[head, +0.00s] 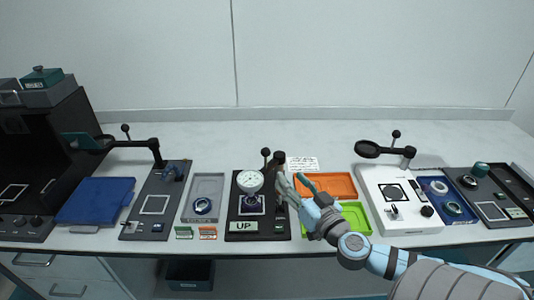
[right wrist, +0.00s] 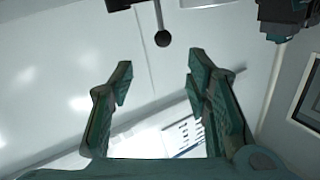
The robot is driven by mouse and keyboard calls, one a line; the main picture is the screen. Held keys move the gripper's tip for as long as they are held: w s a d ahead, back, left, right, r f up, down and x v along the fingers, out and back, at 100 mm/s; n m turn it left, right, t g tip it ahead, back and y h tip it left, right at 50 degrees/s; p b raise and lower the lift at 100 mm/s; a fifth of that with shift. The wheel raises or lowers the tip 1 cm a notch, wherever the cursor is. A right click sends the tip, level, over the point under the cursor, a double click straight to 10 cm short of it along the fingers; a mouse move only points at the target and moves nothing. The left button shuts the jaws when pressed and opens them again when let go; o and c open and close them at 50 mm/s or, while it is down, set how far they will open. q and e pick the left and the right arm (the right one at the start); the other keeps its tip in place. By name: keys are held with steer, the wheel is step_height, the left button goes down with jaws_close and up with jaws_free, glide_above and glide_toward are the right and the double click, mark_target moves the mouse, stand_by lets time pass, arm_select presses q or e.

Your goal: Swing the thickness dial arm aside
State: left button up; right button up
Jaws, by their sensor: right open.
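The thickness dial (head: 250,181) is a round white-faced gauge on a short dark arm. It stands over a dark square plate on the black base (head: 262,231), which bears an "UP" sign (head: 244,226). A black ball knob (head: 266,152) rises from the dial arm near its dark post (head: 279,162). My right gripper (head: 291,181) is open, just right of the post. In the right wrist view the open fingers (right wrist: 159,78) have nothing between them, and a black ball knob on a stem (right wrist: 162,38) shows beyond the tips, apart from them. My left gripper is not in view.
An orange tray (head: 340,184) and a green tray (head: 362,217) lie right of the black base, partly behind my right arm. A grey tray (head: 207,184) lies left. A white station with a magnifier arm (head: 367,149) stands further right. The table's back is mostly clear.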

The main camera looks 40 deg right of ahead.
mark_target(268, 154)
steer(key=w+p, duration=0.1)
steer(key=w, duration=0.3)
steer(key=w+d+p, duration=0.1)
steer(key=w, duration=0.4)
steer(key=w+d+p, duration=0.1)
steer(key=w, duration=0.3)
steer(key=shift+w+r+p, duration=0.2)
steer(key=shift+w+p, duration=0.15)
steer(key=shift+w+f, duration=0.1)
steer(key=shift+w, duration=0.2)
steer(key=shift+d, duration=0.1)
jaws_close()
